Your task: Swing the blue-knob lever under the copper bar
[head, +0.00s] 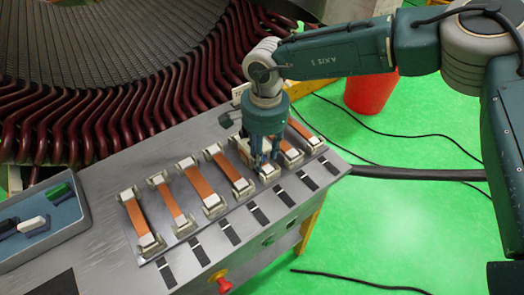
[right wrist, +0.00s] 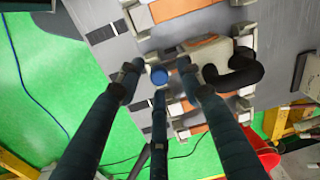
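The blue knob (right wrist: 159,76) shows in the right wrist view between the fingers of my right gripper (right wrist: 158,80). There are visible gaps between the knob and the fingers, so the gripper is open around it. The lever's arm is mostly hidden by the fingers. Copper bars (right wrist: 200,42) lie close by, held between pale end clamps. In the head view my right gripper (head: 264,160) points down over the right part of the row of copper bars (head: 199,186), and the knob is hidden there. My left gripper is in neither view.
A pale block with a black handle (right wrist: 238,72) sits beside the fingers. A blue-grey tray (head: 45,225) with small parts stands at the bench's left. The large stator (head: 90,60) is behind. A red button (head: 222,283) is on the bench front; a red bucket (head: 371,92) stands beyond.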

